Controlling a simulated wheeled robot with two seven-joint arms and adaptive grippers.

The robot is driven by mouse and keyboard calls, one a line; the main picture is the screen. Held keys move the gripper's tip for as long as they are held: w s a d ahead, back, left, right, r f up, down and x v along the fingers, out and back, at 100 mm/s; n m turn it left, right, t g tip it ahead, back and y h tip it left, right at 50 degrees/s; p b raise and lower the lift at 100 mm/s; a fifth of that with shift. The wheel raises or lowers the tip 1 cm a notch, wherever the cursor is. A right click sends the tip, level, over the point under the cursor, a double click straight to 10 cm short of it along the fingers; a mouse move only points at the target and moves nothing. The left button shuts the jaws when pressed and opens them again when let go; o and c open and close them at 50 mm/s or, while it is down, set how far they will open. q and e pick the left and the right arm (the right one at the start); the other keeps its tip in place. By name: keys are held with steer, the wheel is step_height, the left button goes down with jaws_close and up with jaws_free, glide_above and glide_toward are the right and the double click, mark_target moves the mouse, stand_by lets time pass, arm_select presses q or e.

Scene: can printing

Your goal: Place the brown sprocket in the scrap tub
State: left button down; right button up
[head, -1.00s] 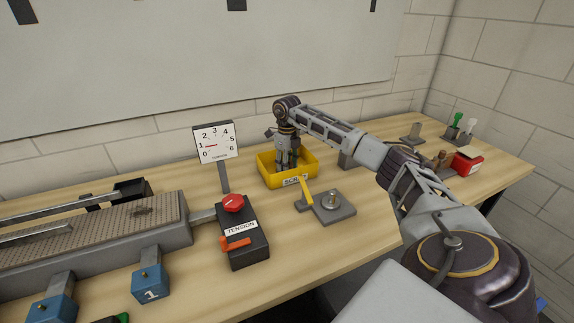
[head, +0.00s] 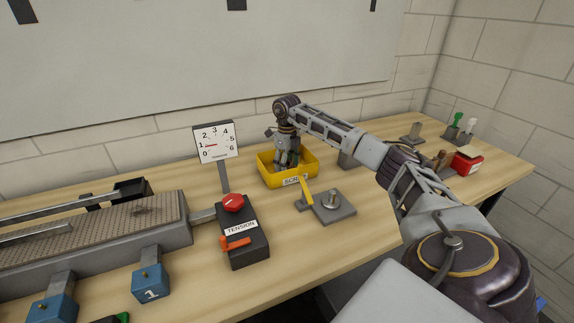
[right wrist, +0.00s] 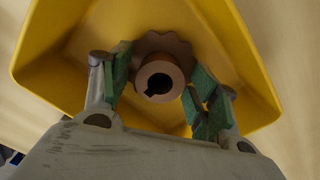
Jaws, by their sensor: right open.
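The brown sprocket (right wrist: 161,78) shows in the right wrist view, inside the yellow scrap tub (right wrist: 60,60), with its hub and bore facing the camera. My right gripper (right wrist: 158,92) is open, with its green-padded fingers apart on either side of the sprocket. In the head view my right gripper (head: 287,164) points down into the scrap tub (head: 309,167), which stands near the wall; the sprocket is hidden there. My left gripper is not in view.
A grey plate with a post (head: 333,207) and a yellow lever (head: 306,191) sit in front of the tub. The tension box (head: 243,243) and gauge (head: 215,141) are to its left. A red box (head: 466,163) is at the right. The table's front right is mostly clear.

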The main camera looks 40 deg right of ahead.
steer(key=shift+r, duration=0.7)
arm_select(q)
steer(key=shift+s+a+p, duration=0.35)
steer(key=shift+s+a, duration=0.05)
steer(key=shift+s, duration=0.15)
arm_select(e)
step_height(320, 180, up, 11)
steer(key=shift+f, duration=0.2)
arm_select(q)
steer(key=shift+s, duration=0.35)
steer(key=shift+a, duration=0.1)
